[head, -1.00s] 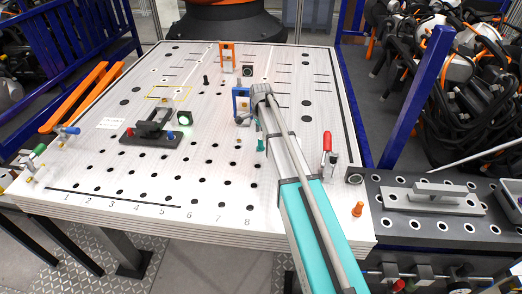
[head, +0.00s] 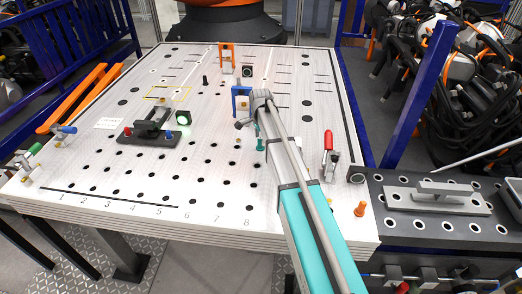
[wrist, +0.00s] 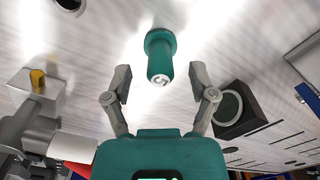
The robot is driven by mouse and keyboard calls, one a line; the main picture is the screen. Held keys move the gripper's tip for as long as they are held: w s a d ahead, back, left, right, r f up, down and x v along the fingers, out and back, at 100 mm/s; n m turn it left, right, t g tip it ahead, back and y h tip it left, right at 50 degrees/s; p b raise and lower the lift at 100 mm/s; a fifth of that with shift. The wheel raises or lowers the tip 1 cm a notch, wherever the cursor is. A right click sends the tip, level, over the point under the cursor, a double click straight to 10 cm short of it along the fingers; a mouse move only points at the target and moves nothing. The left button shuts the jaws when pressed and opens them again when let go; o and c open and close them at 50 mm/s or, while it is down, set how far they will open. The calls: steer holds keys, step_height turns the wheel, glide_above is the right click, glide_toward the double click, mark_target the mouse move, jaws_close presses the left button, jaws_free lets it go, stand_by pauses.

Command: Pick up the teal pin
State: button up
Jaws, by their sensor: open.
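The teal pin (wrist: 160,58) is in the upper middle of the wrist view. It has a wide collar and a pale mark on its near end. In the head view the teal pin (head: 260,144) stands on the perforated white table, just left of my arm. My gripper (wrist: 162,80) is open in the wrist view, with one finger on each side of the pin's near end. Clear gaps show between the pin and both fingers. In the head view my gripper is mostly hidden by my arm.
The white table (head: 120,190) has rows of holes. A blue bracket (head: 241,91) stands behind the pin. A red-handled clamp (head: 328,140) and an orange pin (head: 360,208) are to the right. A black fixture (head: 150,133) is to the left. A black box (wrist: 240,108) is right of my fingers.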

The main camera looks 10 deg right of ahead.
steer(key=shift+f+b, duration=0.85)
steer(key=shift+f, duration=0.25)
jaws_close()
